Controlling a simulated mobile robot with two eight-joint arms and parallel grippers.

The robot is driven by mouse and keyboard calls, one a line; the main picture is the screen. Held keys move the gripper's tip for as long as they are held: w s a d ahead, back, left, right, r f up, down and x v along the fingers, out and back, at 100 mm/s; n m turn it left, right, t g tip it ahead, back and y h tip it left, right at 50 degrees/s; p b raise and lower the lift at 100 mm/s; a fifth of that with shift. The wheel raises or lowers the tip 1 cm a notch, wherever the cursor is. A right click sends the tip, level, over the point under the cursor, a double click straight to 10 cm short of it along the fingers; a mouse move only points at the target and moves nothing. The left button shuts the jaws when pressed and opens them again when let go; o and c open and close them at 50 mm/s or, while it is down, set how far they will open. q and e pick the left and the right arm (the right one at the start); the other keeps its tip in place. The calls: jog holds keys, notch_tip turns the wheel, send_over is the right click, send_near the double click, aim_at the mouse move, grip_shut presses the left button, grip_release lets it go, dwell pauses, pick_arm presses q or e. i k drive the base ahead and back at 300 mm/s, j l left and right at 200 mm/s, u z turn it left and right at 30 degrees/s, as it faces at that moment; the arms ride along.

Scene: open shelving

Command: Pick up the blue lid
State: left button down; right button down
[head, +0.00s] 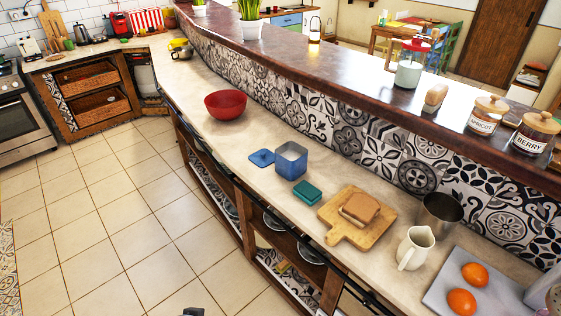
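The blue lid (262,157) lies flat on the pale counter (240,140), just left of an open blue square container (291,163). The lid is small, with a slight raised part on top, and lies close beside the container; I cannot tell if they touch. Nothing covers the lid.
A teal box (308,192), a cutting board (343,233) with bread and a white pitcher (416,249) stand to the right. A red bowl (226,105) stands farther back. The raised dark ledge (340,75) runs behind. Counter left of the lid is clear.

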aim_at(262, 158)
jog(key=i+j+z, duration=0.1)
jog(key=z, duration=0.3)
jog(key=j+z, duration=0.1)
jog(key=z, duration=0.35)
jog(key=i+j+z, duration=0.1)
jog(key=z, duration=0.3)
jog(key=i+j+z, duration=0.1)
jog(key=j+z, duration=0.2)
jog(key=j, duration=0.25)
jog(key=j+z, duration=0.25)
jog(key=j, duration=0.3)
jog(key=j+z, duration=0.15)
jog(key=j, duration=1.25)
